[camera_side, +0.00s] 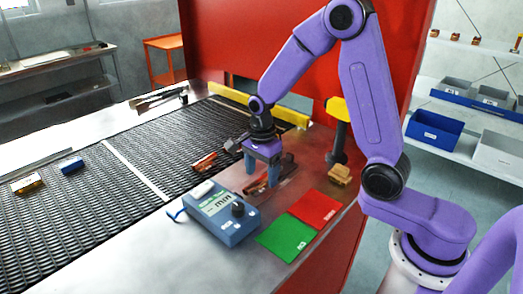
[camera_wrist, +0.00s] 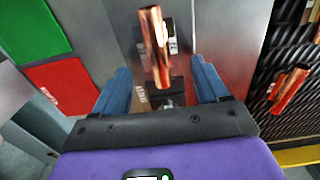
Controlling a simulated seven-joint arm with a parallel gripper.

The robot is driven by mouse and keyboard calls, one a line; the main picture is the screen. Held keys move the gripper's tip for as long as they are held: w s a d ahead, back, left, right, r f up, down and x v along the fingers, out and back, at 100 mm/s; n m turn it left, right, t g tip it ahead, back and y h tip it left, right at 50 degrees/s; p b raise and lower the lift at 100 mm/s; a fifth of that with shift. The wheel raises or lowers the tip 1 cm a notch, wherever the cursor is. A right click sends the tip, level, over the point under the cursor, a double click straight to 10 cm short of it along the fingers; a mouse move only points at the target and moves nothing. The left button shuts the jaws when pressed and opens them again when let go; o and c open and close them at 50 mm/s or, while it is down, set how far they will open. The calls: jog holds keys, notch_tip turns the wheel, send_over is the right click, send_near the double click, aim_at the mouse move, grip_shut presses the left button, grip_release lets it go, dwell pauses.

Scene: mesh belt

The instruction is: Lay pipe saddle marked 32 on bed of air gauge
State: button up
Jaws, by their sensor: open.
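My gripper (camera_side: 266,176) is open, low over the steel surface beside the blue air gauge box (camera_side: 220,213). In the wrist view my gripper (camera_wrist: 160,68) points toward a copper pipe saddle (camera_wrist: 154,45), which lies between and beyond the fingertips. The same saddle (camera_side: 256,186) is partly hidden by the fingers in the side view. A dark fixture and white label are beside it; I cannot tell whether it rests on the gauge's bed. Another copper saddle (camera_side: 204,162) lies on the mesh belt and shows in the wrist view (camera_wrist: 290,88). The saddles' markings are unreadable.
A green mat (camera_side: 287,241) and a red mat (camera_side: 315,208) lie right of the gauge. A black post with a yellow top (camera_side: 337,125) and a small wooden block (camera_side: 341,175) stand behind them.

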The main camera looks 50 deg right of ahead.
aim_at(261, 178)
notch_tip(261, 178, up, 11)
jog(key=shift+f, duration=0.15)
jog(key=s+a+f+n, duration=0.1)
jog(key=s+f+n, duration=0.1)
jog(key=s+n, duration=2.4)
jog(key=n, duration=0.4)
jog(key=shift+s+a+n, duration=0.15)
jog(key=shift+s+n, duration=0.15)
jog(key=shift+s, duration=0.05)
